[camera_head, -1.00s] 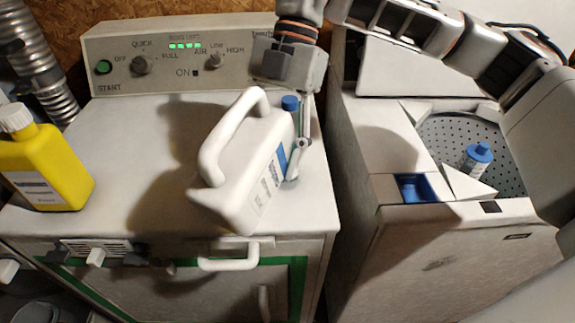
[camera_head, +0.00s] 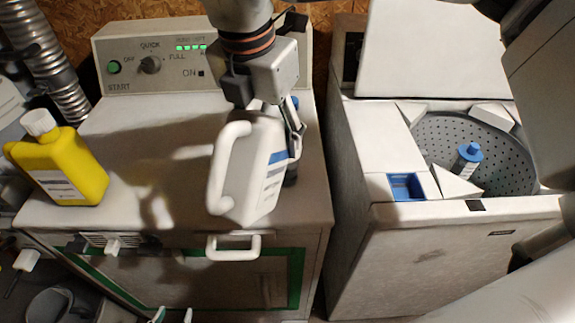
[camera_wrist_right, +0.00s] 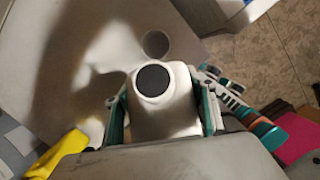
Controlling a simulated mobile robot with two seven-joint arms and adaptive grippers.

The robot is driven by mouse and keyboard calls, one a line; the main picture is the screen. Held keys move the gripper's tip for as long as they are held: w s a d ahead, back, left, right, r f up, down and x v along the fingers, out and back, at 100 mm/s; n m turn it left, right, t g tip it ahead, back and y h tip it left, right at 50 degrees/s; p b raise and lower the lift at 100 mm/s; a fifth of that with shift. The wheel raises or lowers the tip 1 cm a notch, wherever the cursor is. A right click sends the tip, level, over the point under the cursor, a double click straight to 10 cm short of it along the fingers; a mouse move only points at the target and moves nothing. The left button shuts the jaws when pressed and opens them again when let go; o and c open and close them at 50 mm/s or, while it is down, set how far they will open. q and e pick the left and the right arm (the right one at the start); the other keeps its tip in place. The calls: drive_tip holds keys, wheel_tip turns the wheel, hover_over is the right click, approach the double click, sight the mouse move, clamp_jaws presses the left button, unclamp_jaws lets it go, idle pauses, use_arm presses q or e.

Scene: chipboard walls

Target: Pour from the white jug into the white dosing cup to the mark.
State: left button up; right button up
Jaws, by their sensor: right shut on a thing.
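The white jug (camera_head: 248,165) is over the front part of the white machine top in the head view. It looks nearly upright, with its handle to the left. My right gripper (camera_wrist_right: 162,112) is shut on it, a finger on each side. In the right wrist view the jug (camera_wrist_right: 165,118) shows its dark round mouth. My left gripper (camera_head: 172,315) shows as two green-tipped fingers, apart, at the head view's bottom edge, with nothing visible between them. I cannot clearly make out the white dosing cup. A grey round shape beyond the jug's mouth in the wrist view is unclear.
A yellow bottle (camera_head: 62,170) stands at the left of the machine top (camera_head: 120,130). A blue-capped bottle is mostly hidden behind the jug. A front handle (camera_head: 233,254) sticks out below. On the right is an open drum (camera_head: 500,150) with a blue-topped post (camera_head: 468,155).

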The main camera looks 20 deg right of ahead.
sight(267, 112)
wheel_tip(267, 112, up, 4)
drive_tip(key=t+h, duration=0.3)
drive_tip(key=shift+f+b, duration=0.2)
drive_tip(key=shift+b, duration=0.2)
drive_tip(key=shift+a+r+t+h+p, duration=0.15)
drive_tip(key=shift+r+t+h, duration=0.3)
drive_tip(key=shift+r, duration=0.4)
drive_tip(key=shift+d+r+t+h+p, duration=0.15)
drive_tip(key=shift+r+t+h, duration=0.25)
drive_tip(key=shift+r, duration=0.5)
drive_tip(key=shift+s+a, duration=0.1)
